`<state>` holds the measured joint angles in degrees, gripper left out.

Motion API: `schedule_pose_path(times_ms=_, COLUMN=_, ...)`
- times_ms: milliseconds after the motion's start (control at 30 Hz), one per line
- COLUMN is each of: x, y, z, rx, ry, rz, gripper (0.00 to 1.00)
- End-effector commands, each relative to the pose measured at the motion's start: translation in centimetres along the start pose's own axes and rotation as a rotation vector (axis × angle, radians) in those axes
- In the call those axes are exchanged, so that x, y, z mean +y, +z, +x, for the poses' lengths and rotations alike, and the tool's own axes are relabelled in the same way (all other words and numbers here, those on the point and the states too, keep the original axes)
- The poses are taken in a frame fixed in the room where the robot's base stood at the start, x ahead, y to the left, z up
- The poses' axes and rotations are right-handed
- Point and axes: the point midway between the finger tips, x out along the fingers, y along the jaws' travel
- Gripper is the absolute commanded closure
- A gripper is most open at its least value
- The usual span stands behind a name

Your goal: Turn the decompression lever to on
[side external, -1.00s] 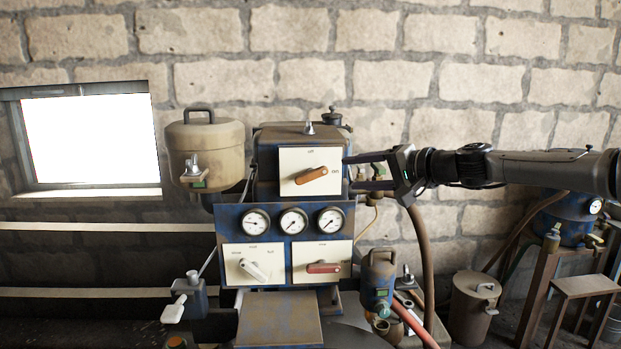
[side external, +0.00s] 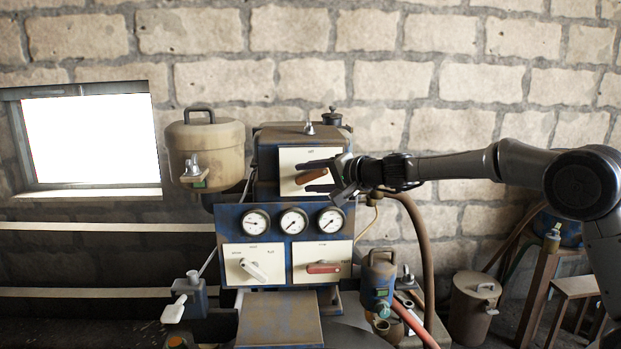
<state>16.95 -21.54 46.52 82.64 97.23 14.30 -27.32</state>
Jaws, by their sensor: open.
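The decompression lever (side external: 310,176) is an orange-brown handle on the upper white panel (side external: 289,163) of the blue engine unit. Its grip points right and slightly up, the same tilt as before. The panel has small labels at its top and right, and my gripper now covers the right one. My gripper (side external: 312,176) is open, reaching in from the right, with one finger above the lever and one below it. I cannot tell whether a finger touches the lever.
Three gauges (side external: 293,221) sit below the upper panel. Two lower panels carry a white lever (side external: 253,270) and a red lever (side external: 323,267). A beige tank (side external: 205,152) stands at the left. A brown hose (side external: 424,250) hangs under my arm.

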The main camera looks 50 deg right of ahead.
Motion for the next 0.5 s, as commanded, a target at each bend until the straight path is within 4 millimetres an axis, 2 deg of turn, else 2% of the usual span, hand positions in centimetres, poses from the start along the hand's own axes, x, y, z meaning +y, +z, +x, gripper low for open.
schedule_pose_path(times_ms=233, x=-0.02, y=0.00, z=0.03, rx=0.000, ry=0.000, rz=0.000, gripper=0.47)
schedule_pose_path(times_ms=500, x=-0.03, y=0.00, z=0.01, rx=0.000, ry=-0.001, rz=0.001, gripper=0.95)
